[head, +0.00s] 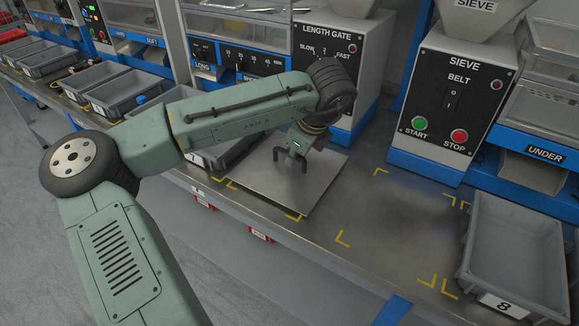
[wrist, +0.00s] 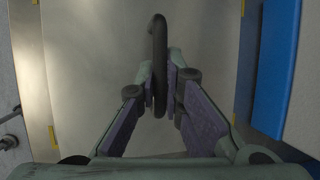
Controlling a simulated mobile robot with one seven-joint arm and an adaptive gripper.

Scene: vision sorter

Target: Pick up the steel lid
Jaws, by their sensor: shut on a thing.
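The steel lid (head: 312,190) is a flat grey metal sheet with a dark bar handle, at the middle of the bench in the head view. My gripper (head: 291,160) is over the lid, pointing down, with its fingers at the handle. In the wrist view the dark handle (wrist: 159,50) stands between the purple-padded fingers (wrist: 162,85), which are closed on it. The lid's plain surface (wrist: 212,50) fills the middle of that view. I cannot tell whether the lid rests on the bench or is slightly raised.
A grey bin marked 8 (head: 500,300) stands at the right. The sieve machine (head: 452,100) and length gate machine (head: 325,50) stand behind the lid. A grey bin (head: 238,145) is beside the lid at left. Bare bench (head: 385,215) with yellow corner marks lies to the right.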

